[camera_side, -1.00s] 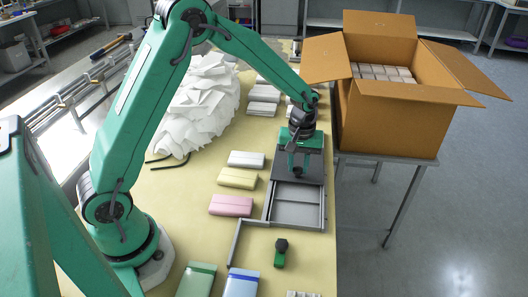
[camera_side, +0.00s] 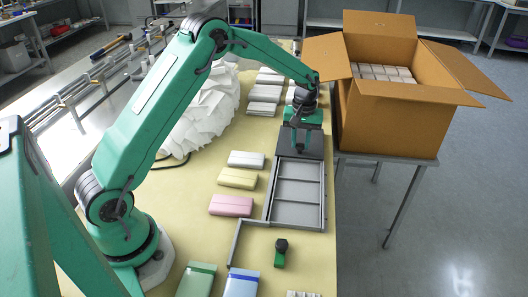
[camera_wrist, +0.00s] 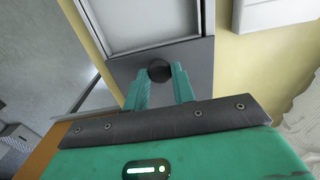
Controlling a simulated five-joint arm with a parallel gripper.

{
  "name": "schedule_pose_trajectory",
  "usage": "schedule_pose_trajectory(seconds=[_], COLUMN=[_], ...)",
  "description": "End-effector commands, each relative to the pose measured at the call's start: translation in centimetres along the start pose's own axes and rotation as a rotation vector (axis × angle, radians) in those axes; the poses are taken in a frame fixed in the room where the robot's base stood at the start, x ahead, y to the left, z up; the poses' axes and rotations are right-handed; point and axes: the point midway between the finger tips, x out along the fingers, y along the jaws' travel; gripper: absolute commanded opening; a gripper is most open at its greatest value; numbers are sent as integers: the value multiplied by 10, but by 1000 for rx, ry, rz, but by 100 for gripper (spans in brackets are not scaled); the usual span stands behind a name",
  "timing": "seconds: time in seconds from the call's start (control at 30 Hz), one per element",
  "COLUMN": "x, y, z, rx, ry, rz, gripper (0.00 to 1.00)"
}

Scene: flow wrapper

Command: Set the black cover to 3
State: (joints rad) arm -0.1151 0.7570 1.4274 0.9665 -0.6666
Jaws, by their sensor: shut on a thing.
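The black cover (camera_side: 315,146) is a flat dark plate with a round black knob (camera_wrist: 160,71). It lies over the far end of a grey tray (camera_side: 322,205). The tray's near part is uncovered and shows three empty compartments split by thin dividers. My gripper (camera_side: 299,149) is shut on the knob, with its two green fingers on either side of it in the wrist view (camera_wrist: 160,78). No number marks are readable in either view.
Pink (camera_side: 231,205), yellow (camera_side: 238,178) and white (camera_side: 246,159) packs lie left of the tray. A thin grey L-shaped rail (camera_side: 236,241) and a green-and-black item (camera_side: 281,253) are at its near end. An open cardboard box (camera_side: 390,115) stands to the right. Crumpled white paper (camera_side: 205,115) is behind left.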

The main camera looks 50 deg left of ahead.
Motion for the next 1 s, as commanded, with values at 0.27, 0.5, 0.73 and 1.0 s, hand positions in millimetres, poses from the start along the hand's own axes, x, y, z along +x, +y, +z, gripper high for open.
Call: schedule_pose_trajectory(seconds=[0.27,0.5,0.73,1.0], x=[-2,-1,-7,-36], y=[-1,0,0,0], z=[-6,-4,-4,-4], rx=[-8,-5,-4,-5], ry=[14,10,10,12], rz=[11,8,8,9], gripper=[47,48,48,48])
